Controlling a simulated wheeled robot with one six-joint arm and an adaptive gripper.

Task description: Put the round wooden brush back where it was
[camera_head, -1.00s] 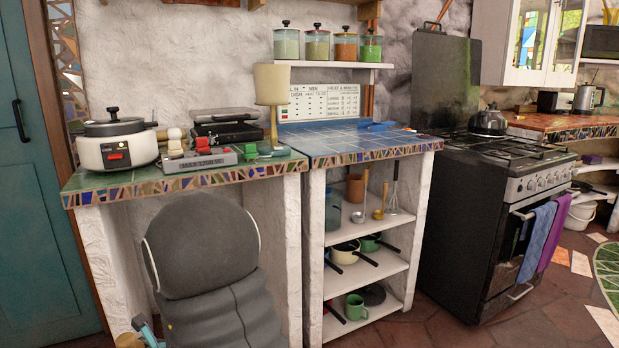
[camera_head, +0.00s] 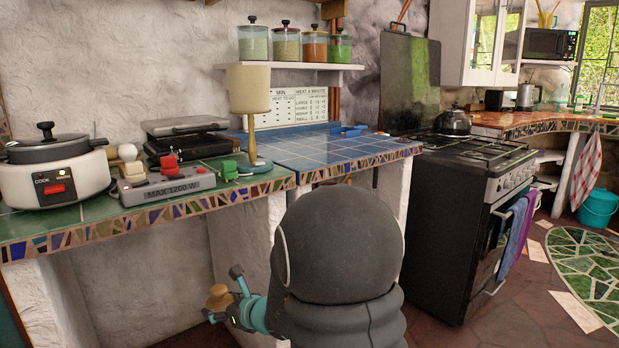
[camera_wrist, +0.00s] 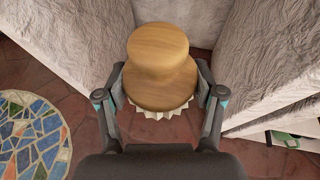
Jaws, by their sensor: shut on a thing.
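The round wooden brush (camera_wrist: 160,65) fills the upper middle of the wrist view. It has a light wooden knob and a wider base, with pale bristles showing underneath. My gripper (camera_wrist: 160,88) is shut on it, one finger on each side of the wide base. In the head view the brush (camera_head: 218,297) is small at the lower left of my arm, held in my gripper (camera_head: 232,303) below the counter height. The gripper is partly hidden by my own arm. No empty place marked for the brush can be made out.
The green-tiled counter (camera_head: 110,217) holds a rice cooker (camera_head: 55,178), a grey appliance marked MAX 1200 W (camera_head: 165,187), and a lamp (camera_head: 250,95). The blue-tiled counter (camera_head: 330,152) is mostly clear. A black stove (camera_head: 450,210) stands to its right. White walls flank the brush in the wrist view.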

